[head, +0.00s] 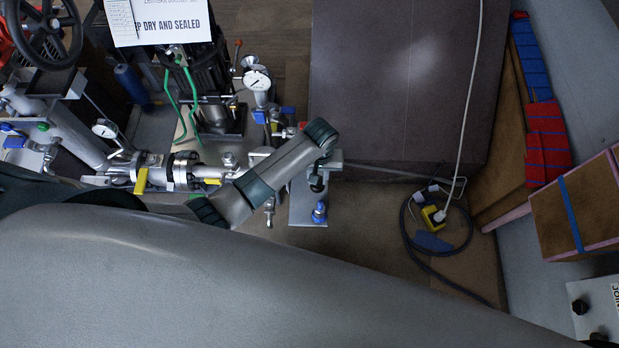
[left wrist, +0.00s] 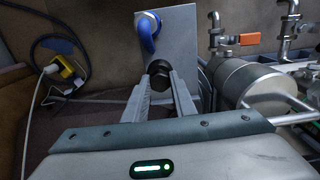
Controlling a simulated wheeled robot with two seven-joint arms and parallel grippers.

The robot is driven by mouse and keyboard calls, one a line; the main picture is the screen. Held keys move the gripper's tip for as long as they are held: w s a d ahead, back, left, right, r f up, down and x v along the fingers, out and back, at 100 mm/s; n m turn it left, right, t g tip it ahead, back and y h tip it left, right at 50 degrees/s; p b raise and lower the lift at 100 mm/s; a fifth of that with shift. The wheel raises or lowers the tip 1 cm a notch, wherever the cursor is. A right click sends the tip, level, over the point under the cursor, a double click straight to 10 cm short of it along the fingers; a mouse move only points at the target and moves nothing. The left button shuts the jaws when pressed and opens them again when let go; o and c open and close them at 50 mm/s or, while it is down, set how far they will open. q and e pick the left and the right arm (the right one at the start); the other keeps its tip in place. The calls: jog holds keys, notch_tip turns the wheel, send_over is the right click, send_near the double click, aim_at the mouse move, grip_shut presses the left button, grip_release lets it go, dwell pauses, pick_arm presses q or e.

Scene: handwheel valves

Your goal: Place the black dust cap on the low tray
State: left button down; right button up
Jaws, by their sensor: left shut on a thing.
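The black dust cap (left wrist: 159,68) is a small dark round piece between the fingertips of my left gripper (left wrist: 162,80) in the left wrist view. The fingers are shut on it. In the head view my left gripper (head: 320,174) is at the end of the arm, above a flat grey plate (head: 300,206) that carries a blue-handled fitting (head: 319,212). The plate also shows in the left wrist view (left wrist: 178,22), just beyond the cap. I cannot tell whether this plate is the low tray, or whether the cap touches it. My right gripper is not in view.
Pipework with a yellow-handled valve (head: 141,180) and gauges (head: 257,80) stands left of the gripper. A large dark panel (head: 400,80) lies behind it. A yellow plug block (head: 433,215) with coiled cable is at right. Open floor lies between plate and cable.

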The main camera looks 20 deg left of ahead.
pick_arm(q)
jog(key=shift+w+a+f, duration=0.3)
jog(key=shift+a+f, duration=0.1)
jog(key=shift+a, duration=0.2)
jog(key=shift+w+a+f, duration=0.3)
jog(key=shift+a+f, duration=0.1)
jog(key=shift+a, duration=0.2)
jog(key=shift+w+a+f, duration=0.2)
jog(key=shift+a, duration=0.2)
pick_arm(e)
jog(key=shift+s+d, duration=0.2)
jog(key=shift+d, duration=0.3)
pick_arm(q)
jog(key=shift+f, duration=0.1)
notch_tip(320, 180, down, 4)
jog(key=shift+r+b, duration=0.25)
jog(key=shift+b, duration=0.2)
jog(key=shift+f, duration=0.15)
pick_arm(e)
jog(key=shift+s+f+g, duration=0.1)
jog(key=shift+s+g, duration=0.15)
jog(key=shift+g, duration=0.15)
pick_arm(q)
jog(key=shift+f, duration=0.1)
